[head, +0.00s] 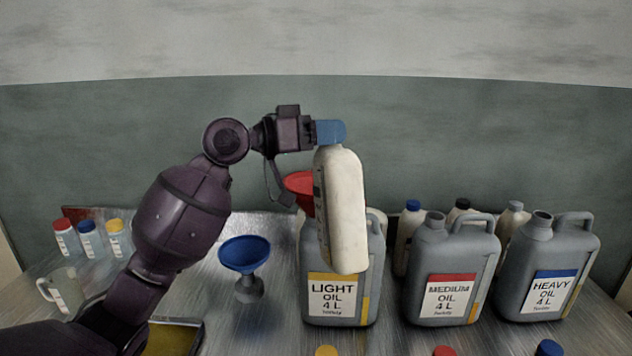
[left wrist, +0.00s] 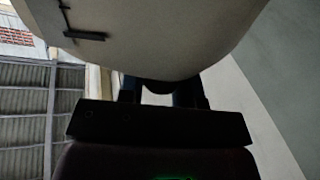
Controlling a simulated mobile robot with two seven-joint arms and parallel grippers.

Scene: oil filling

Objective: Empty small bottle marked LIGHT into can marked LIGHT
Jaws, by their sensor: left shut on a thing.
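My left gripper (head: 330,132) is shut on the neck end of a cream bottle (head: 345,205). The bottle hangs below the fingers, nearly upright with a slight tilt, in front of the can marked LIGHT (head: 315,303). Its label faces left and cannot be read. A red funnel (head: 299,184) shows at the top of that can, partly hidden by the bottle. The can's mouth is hidden. In the left wrist view, the bottle's pale body (left wrist: 150,35) fills the top, with its dark neck end between the fingers. My right gripper is not in view.
Cans marked MEDIUM (head: 448,265) and HEAVY (head: 550,265) stand to the right, with several bottles behind. A blue funnel (head: 245,254) stands left of the LIGHT can. Small capped bottles (head: 90,240) and a clear jug (head: 64,290) are at the left. Caps show at the bottom edge.

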